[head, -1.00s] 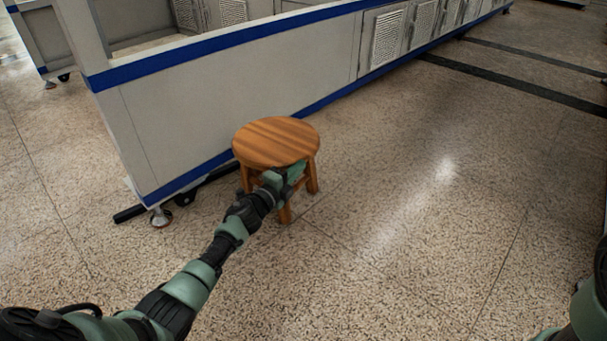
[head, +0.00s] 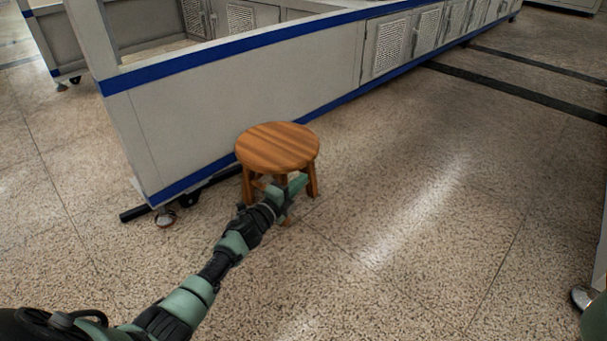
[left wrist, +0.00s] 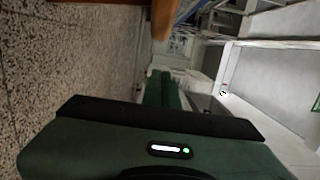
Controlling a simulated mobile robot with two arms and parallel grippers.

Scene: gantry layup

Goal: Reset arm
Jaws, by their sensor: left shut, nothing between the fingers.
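My left arm reaches in from the lower left of the head view. Its green gripper (head: 298,184) is shut and empty, in front of the round wooden stool (head: 277,147) and overlapping its legs in the picture. I cannot tell whether it touches the stool. In the left wrist view the shut green fingers (left wrist: 163,90) point away from the camera, with nothing between them. An orange-brown wooden part of the stool (left wrist: 162,16) shows at the top of that view. My right gripper is out of view; only a bit of green arm shows at the right edge.
A long grey gantry base (head: 235,103) with blue stripes runs behind the stool toward the upper right. Its black foot bar (head: 133,214) sticks out at the left. The speckled floor (head: 420,230) is clear to the right of the stool.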

